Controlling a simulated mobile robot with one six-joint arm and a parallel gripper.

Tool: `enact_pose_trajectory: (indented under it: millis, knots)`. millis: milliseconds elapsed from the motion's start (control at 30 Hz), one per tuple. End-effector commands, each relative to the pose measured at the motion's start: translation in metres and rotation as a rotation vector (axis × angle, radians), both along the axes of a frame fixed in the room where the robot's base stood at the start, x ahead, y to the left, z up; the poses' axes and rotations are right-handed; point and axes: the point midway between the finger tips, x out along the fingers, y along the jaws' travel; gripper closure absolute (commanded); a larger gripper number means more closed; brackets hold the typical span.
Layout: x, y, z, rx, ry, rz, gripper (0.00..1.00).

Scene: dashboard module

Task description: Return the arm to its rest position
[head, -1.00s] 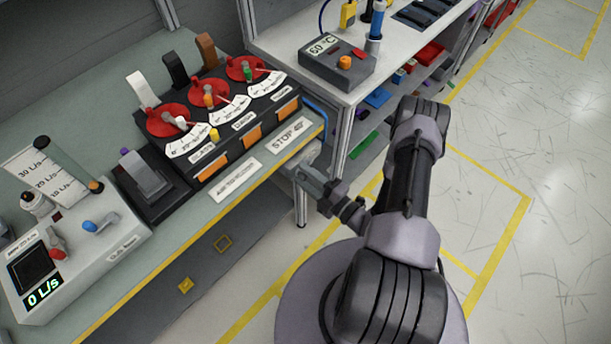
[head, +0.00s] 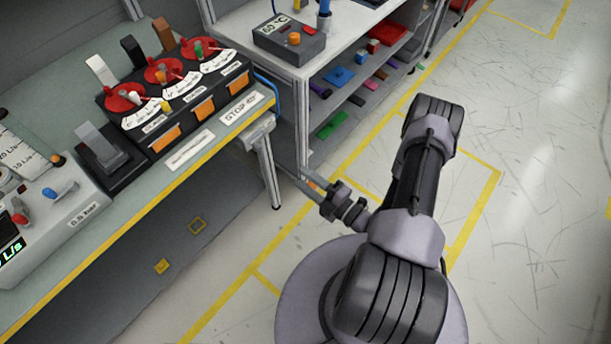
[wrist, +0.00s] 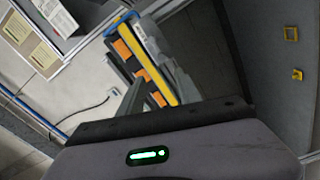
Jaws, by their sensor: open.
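My gripper (head: 311,188) is open and empty. In the head view it hangs over the floor, to the right of the bench (head: 105,258) and below the level of its top. My folded arm stands upright behind it, clear of both tables. In the wrist view a grey finger (wrist: 133,98) shows in front of the bench edge, and the other finger is hard to make out.
The bench carries a dial module (head: 178,90) with red dials and a grey control box (head: 48,222). A shelf table (head: 262,68) with a 60 °C box (head: 290,42) stands behind my gripper. The floor (head: 540,220) to the right is free.

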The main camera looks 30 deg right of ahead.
Motion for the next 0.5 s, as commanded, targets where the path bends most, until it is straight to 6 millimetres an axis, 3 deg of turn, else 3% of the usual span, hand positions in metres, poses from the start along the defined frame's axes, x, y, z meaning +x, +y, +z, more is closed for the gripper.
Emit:
enact_pose_trajectory:
  millis: [400, 467, 500]
  knots:
    - [0.001, 0.001, 0.002, -0.005, -0.004, 0.007, 0.59]
    - [0.006, 0.004, 0.015, -0.045, -0.036, 0.052, 0.59]
    - [0.012, 0.011, 0.033, -0.104, -0.083, 0.117, 0.59]
